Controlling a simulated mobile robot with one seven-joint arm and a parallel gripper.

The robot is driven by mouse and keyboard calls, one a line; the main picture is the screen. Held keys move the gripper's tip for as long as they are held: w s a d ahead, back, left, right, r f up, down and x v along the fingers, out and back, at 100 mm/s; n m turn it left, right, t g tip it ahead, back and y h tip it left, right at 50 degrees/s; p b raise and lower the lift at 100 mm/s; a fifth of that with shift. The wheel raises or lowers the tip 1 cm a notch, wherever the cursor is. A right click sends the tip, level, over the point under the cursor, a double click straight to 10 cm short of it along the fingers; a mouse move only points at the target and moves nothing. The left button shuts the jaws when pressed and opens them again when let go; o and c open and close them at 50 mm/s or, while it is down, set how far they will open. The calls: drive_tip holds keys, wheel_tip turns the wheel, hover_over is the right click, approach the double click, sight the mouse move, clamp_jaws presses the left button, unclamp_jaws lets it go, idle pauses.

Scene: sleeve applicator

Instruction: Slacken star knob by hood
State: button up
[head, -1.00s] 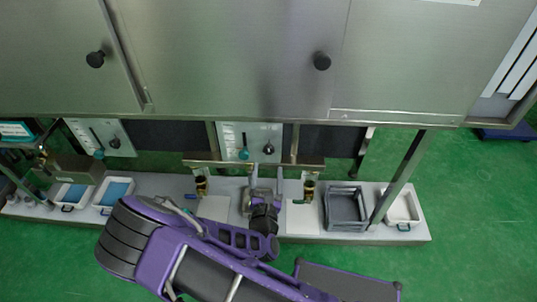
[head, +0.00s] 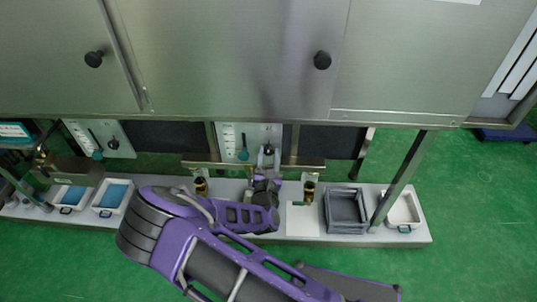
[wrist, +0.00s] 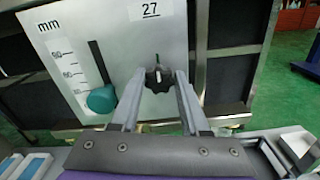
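A black star knob (wrist: 158,77) with a white mark sits on a pale plate (wrist: 110,50) below the steel hood (head: 230,60). In the wrist view the plate bears a "27" label, an mm scale and a teal knob (wrist: 101,98) at the lower end of a dark slot. My gripper (wrist: 160,75) is open, with one finger on each side of the star knob; I cannot tell whether they touch it. In the head view my gripper (head: 268,157) is in front of the same plate (head: 232,132) and hides the star knob.
A second plate (head: 80,129) with a black knob (head: 113,144) and a teal knob is further left. Brass fittings (head: 201,187) flank my arm. A grey crate (head: 345,210) and white tray (head: 402,209) stand right on the bench. Green floor is open at right.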

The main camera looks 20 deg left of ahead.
clamp_jaws()
